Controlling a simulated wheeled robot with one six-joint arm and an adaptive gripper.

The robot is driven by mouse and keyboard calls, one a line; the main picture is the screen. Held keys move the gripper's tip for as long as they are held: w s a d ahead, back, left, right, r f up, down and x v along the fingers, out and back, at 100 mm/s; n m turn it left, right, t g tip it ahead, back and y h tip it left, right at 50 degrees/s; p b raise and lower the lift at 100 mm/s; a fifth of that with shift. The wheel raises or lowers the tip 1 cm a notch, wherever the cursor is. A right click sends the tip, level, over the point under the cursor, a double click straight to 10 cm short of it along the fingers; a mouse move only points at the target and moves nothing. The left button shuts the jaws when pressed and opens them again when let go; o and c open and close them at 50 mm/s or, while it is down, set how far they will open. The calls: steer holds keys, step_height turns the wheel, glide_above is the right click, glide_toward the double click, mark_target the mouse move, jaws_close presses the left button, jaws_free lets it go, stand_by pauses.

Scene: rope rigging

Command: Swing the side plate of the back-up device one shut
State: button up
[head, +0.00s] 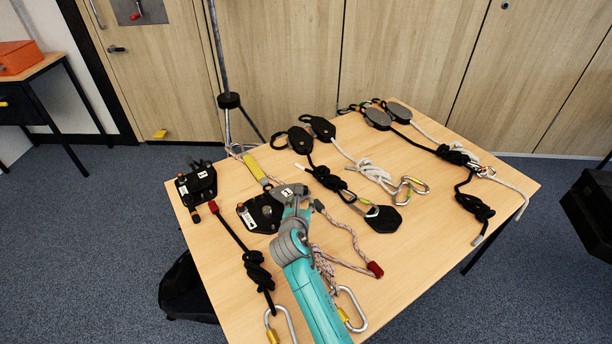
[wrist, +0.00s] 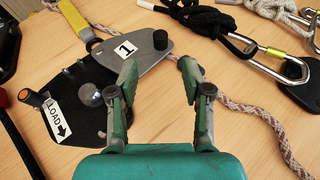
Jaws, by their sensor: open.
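The back-up device one lies on the table, its black back plate (head: 258,213) with a LOAD label showing in the wrist view (wrist: 82,125). Its grey side plate (wrist: 138,57) bears a "1" label and a black knob; it is swung out to the upper right, leaving much of the back plate and a round metal post (wrist: 90,95) uncovered. In the head view the side plate (head: 285,191) is partly behind my gripper (head: 293,203). My gripper (wrist: 160,76) is open and empty, its fingertips just short of the side plate's near edge in the wrist view. Contact cannot be told.
A flecked rope (wrist: 238,107) runs from the device to the right. A yellow strap (head: 255,168) lies behind it. Another black device (head: 196,184) stands at the left. Pulleys (head: 319,127), knotted ropes and carabiners (head: 413,186) lie to the right. Bare tabletop (head: 420,255) shows at front right.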

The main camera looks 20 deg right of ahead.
mark_target(290, 192)
steer(key=shift+w+d, duration=0.25)
steer(key=shift+w, duration=0.3)
steer(key=x, duration=1)
steer(key=shift+f, duration=0.15)
jaws_close()
